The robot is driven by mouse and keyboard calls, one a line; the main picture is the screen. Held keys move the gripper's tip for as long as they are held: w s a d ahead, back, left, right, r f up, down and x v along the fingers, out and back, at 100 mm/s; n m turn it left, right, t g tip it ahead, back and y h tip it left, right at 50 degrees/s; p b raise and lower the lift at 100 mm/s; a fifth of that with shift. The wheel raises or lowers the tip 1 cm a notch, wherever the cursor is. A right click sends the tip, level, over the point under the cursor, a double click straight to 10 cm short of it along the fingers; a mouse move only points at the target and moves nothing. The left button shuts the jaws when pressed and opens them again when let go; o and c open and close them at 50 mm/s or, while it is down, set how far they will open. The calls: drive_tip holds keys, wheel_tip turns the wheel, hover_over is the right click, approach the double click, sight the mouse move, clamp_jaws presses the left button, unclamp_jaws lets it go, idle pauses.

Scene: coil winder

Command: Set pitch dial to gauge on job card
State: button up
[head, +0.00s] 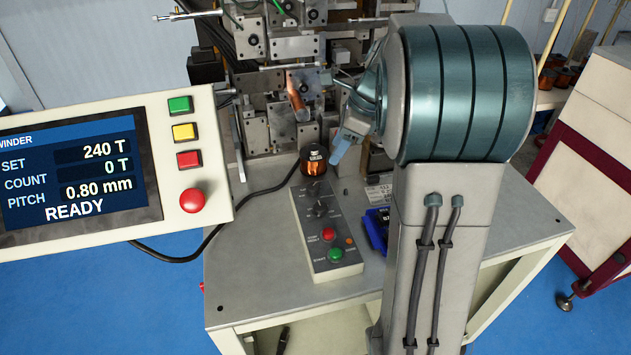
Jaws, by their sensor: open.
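A light grey control box (338,250) lies on the grey table. Black knobs (320,209) sit on its upper half; their labels are too small to read, so I cannot tell which is the pitch dial. The winder's screen (82,170) reads set 240 T, count 0 T, pitch 0.80 mm and READY. A small pale card with print (379,193) lies right of the box, partly hidden by my arm; its text is not legible. My gripper (338,156) is open above the box's far end, apart from the knobs, its blue-grey finger pointing down; the rest is hidden.
A copper wire spool (313,162) stands just behind the box, near my gripper. The winding machine (275,100) rises behind. A blue bin (376,229) is partly behind my arm. The box carries a red button (328,234) and a green button (335,255). The table's left front is clear.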

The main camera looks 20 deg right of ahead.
sight(314, 186)
drive_tip(key=p+x, duration=0.1)
drive_tip(key=x, duration=1.1)
drive_tip(key=shift+a+f, duration=0.2)
drive_tip(key=shift+f, duration=0.15)
drive_tip(key=shift+c, duration=0.3)
drive_tip(key=c, duration=0.9)
